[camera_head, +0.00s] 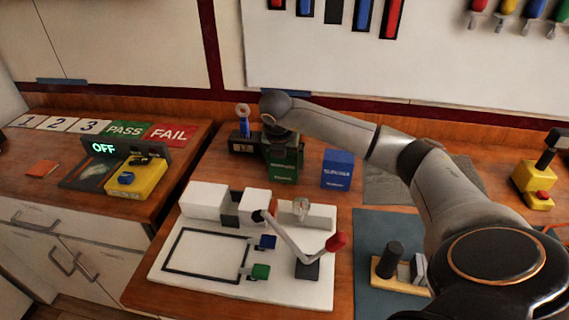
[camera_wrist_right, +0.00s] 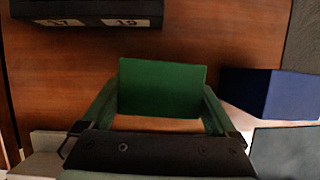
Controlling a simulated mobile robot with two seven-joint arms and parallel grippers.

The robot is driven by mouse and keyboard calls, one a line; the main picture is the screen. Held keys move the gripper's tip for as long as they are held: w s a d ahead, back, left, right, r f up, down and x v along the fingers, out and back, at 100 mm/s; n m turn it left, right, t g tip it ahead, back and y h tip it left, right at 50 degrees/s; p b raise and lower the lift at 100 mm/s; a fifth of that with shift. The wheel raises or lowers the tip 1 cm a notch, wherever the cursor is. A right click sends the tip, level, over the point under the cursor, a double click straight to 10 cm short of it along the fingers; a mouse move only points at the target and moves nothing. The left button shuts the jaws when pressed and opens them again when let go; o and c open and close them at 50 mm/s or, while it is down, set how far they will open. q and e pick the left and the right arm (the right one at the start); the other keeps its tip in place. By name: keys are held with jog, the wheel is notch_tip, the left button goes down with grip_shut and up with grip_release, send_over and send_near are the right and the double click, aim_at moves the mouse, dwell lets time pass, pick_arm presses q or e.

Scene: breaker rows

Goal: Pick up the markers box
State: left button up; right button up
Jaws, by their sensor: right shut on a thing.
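The markers box is the green box (camera_head: 284,168) standing at the back of the middle table, left of a blue box. Its lettering is too small to read surely. My right gripper (camera_head: 282,145) reaches over it from above and is shut on it. In the right wrist view the green box (camera_wrist_right: 162,88) sits between the two fingers (camera_wrist_right: 160,104), one along each side. Whether its base touches the table cannot be told. My left gripper is not in view.
A blue box (camera_head: 338,169) stands close to the right. A dark block with number tiles (camera_head: 245,143) is just left. In front is a white board (camera_head: 230,275) with a red-knobbed lever (camera_head: 336,241). A yellow device (camera_head: 137,180) sits on the left counter.

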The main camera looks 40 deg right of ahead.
jog(key=c, duration=0.5)
jog(key=shift+o, duration=0.2)
jog(key=shift+r, duration=0.1)
jog(key=shift+r, duration=0.15)
